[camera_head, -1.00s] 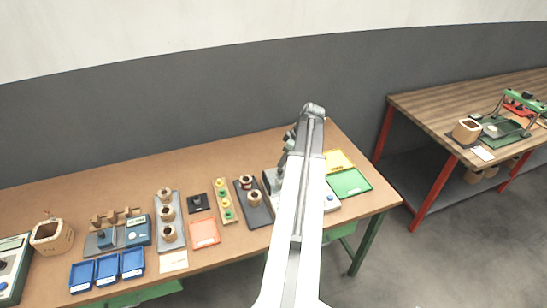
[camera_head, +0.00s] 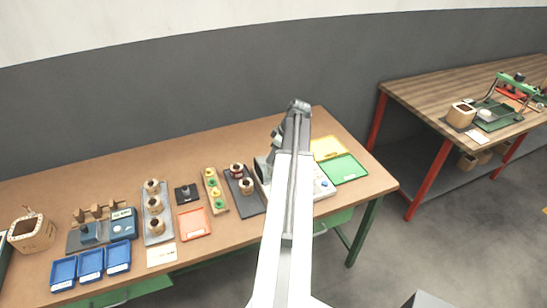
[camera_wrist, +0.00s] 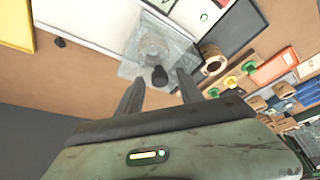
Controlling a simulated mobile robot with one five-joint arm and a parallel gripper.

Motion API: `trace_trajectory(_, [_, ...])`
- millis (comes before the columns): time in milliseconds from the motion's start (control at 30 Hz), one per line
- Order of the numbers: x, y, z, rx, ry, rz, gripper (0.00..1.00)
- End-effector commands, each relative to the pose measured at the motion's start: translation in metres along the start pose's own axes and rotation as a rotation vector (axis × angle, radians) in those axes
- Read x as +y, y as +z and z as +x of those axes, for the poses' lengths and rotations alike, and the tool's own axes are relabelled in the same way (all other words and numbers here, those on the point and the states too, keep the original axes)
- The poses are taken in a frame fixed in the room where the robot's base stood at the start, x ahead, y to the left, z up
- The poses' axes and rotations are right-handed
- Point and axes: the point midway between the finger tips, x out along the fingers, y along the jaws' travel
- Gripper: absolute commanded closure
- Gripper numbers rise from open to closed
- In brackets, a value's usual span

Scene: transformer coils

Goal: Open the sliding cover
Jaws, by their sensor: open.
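In the wrist view, a translucent grey cover (camera_wrist: 183,50) lies over part of a white machine (camera_wrist: 88,20). A round shape shows dimly through the cover. A dark round knob (camera_wrist: 159,76) stands at the cover's near edge. My gripper (camera_wrist: 160,80) is open, with one finger on each side of the knob in the picture. I cannot tell whether either finger touches it. In the head view, my arm hides most of the machine (camera_head: 324,187) and the cover. My gripper end is not clear there.
A yellow tray (camera_head: 327,147) and a green tray (camera_head: 344,169) lie right of the machine. A dark board with coils (camera_head: 246,198) and a strip with coloured rings (camera_head: 215,192) stand close on its left. Blue bins (camera_head: 91,265) are farther left. A second table (camera_head: 420,100) stands right.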

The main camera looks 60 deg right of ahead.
Motion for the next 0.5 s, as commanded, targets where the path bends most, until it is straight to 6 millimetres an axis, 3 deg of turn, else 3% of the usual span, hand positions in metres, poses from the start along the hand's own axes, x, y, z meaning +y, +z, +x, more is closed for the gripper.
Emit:
trace_trajectory(67, [-0.0001, -0.0003, -0.0009, 0.0, 0.0, 0.0, 0.59])
trace_trajectory(200, [-0.0001, -0.0003, -0.001, 0.0, 0.0, 0.0, 0.98])
trace_trajectory(500, [-0.0001, -0.0003, -0.0009, 0.0, 0.0, 0.0, 1.0])
